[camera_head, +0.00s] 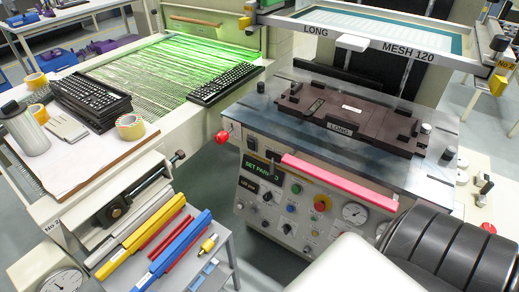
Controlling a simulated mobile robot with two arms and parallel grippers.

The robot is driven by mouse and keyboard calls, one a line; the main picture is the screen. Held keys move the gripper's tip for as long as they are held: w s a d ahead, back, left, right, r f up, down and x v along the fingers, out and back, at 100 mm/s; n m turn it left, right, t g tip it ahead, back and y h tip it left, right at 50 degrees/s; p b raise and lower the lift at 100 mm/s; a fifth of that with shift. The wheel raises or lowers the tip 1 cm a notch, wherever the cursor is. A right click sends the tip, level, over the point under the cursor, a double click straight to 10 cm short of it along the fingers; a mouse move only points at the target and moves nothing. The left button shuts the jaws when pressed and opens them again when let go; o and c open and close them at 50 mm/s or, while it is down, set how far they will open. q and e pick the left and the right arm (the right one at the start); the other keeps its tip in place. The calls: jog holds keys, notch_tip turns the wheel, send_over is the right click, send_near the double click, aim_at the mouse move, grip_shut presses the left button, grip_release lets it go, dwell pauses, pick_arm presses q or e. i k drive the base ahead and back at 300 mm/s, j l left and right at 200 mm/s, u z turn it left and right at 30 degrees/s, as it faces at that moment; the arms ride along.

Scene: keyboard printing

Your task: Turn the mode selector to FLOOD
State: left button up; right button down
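The printing machine's control panel (310,210) faces me below the metal table. A green-lettered display (257,171) sits at the panel's upper left. Neither gripper shows. A white and black ribbed part of my own body covers the bottom right and hides the panel's lower right.
A pink bar (338,182) juts along the panel's top edge, above the knobs. A dark fixture marked LONG (350,120) lies on the machine table under a raised screen frame (390,48). A grey cart (215,268) with colored bars stands left of the panel.

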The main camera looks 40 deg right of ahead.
aim_at(287, 228)
jog(key=z, duration=1.3)
